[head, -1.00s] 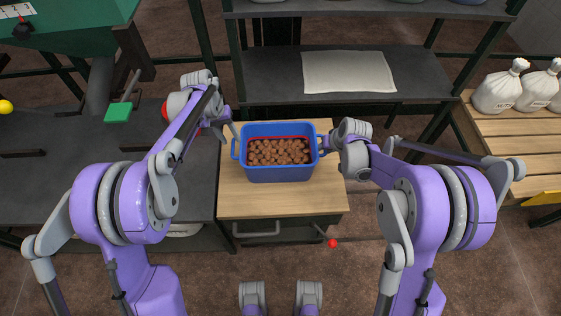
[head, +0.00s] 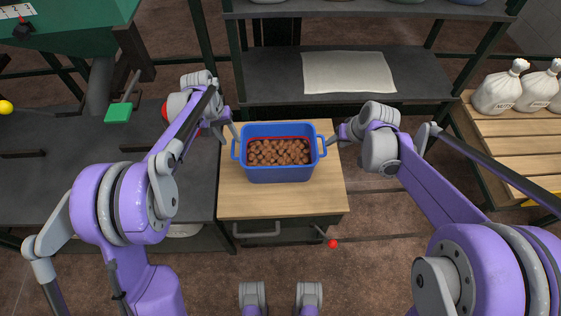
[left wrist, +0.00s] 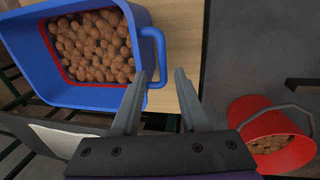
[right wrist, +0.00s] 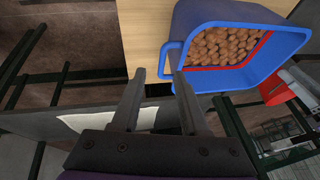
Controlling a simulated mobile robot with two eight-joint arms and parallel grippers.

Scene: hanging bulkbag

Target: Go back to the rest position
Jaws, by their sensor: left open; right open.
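A blue bin (head: 280,174) with a red inner rim and brown round pieces (head: 280,152) in it stands on a wooden-topped cabinet (head: 240,204). My left gripper (head: 233,131) is open beside the bin's left handle; in the left wrist view its open fingers (left wrist: 160,76) are close to that handle (left wrist: 158,50). Whether they touch it is unclear. My right gripper (head: 335,142) is open just right of the bin's right handle. In the right wrist view its fingers (right wrist: 160,74) are empty, with the handle (right wrist: 168,58) just beyond the tips.
A red bucket (left wrist: 275,135) with brown pieces is left of the cabinet. White sacks (head: 498,92) lie on a pallet (head: 530,130) at right. A red-knobbed lever (head: 333,243) sticks out below the cabinet top.

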